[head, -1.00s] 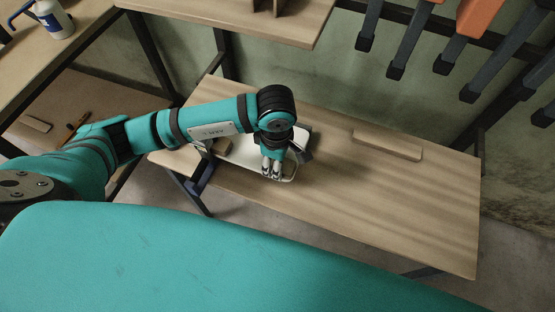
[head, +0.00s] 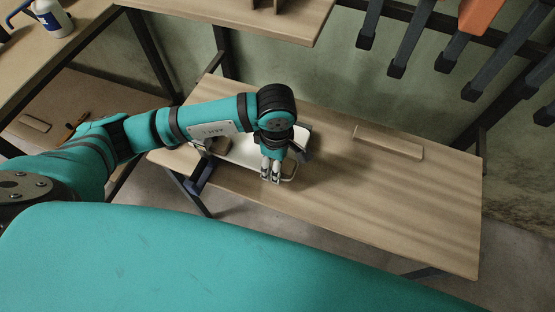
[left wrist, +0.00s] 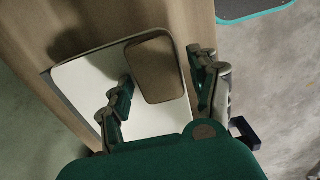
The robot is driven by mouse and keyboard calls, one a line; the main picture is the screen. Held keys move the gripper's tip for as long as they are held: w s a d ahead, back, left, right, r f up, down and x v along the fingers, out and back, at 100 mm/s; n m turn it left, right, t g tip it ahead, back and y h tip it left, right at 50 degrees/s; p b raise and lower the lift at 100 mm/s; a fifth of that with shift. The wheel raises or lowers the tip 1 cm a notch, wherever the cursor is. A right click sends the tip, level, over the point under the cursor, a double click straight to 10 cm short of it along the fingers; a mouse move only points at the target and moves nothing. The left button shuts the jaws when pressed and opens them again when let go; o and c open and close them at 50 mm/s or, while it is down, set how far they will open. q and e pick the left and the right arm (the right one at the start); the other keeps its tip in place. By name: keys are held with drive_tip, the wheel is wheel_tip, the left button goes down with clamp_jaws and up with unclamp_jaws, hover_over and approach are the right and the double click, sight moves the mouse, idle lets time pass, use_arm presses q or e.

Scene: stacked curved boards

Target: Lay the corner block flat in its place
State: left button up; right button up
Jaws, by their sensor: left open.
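A brown block with rounded corners (left wrist: 156,70), which I take for the corner block, shows in the left wrist view. It lies over one corner of a pale tray (left wrist: 80,78) with a thin rim; I cannot tell if it sits fully flat. In the head view the tray (head: 240,152) is on the bench, partly hidden by my arm. My left gripper (head: 270,179) points down at the tray's front right part. In the left wrist view its open fingers (left wrist: 160,66) stand on either side of the block, apart from each other. My right gripper is not in view.
A brown piece (head: 214,146) is at the tray's left end. A shelf (head: 300,22) and hanging dark-legged things are behind. A white bottle (head: 52,18) stands at the upper left.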

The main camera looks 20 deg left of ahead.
use_arm(q)
drive_tip(key=shift+s+r+p, duration=0.1)
drive_tip(key=shift+r+p, duration=1.55)
drive_tip(key=shift+r, duration=1.15)
drive_tip(key=shift+o, duration=0.3)
drive_tip(key=o, duration=0.5)
drive_tip(key=shift+r, duration=0.4)
drive_tip(key=r, duration=1.1)
drive_tip(key=shift+s+r, duration=0.1)
drive_tip(key=shift+s, duration=0.1)
